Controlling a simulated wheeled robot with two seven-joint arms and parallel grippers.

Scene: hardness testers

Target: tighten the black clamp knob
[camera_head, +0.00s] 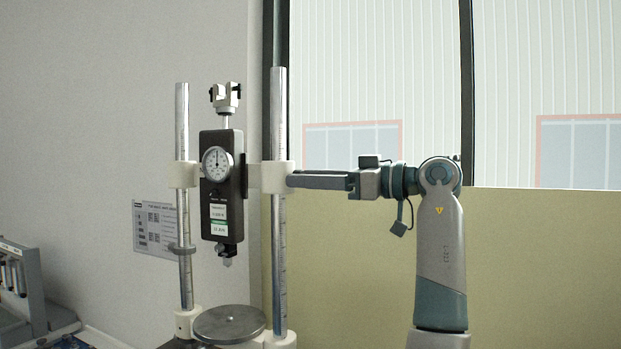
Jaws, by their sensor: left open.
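A test stand has a left steel column (183,230) and a right steel column (279,240). A black force gauge (221,185) with a round white dial (217,163) is held upright between them. A white clamp collar (275,176) sits on the right column. My left gripper (293,181) is level and points left, with its fingertips at the right side of this collar. Its jaws are open, seen nearly edge-on. I cannot make out the black clamp knob; the fingers may hide it. My right gripper is not in view.
A round metal plate (229,323) lies at the foot of the stand. A grey rack (22,290) stands at the lower left, and a label sheet (155,229) is on the wall behind. The space right of the stand, under my forearm, looks clear.

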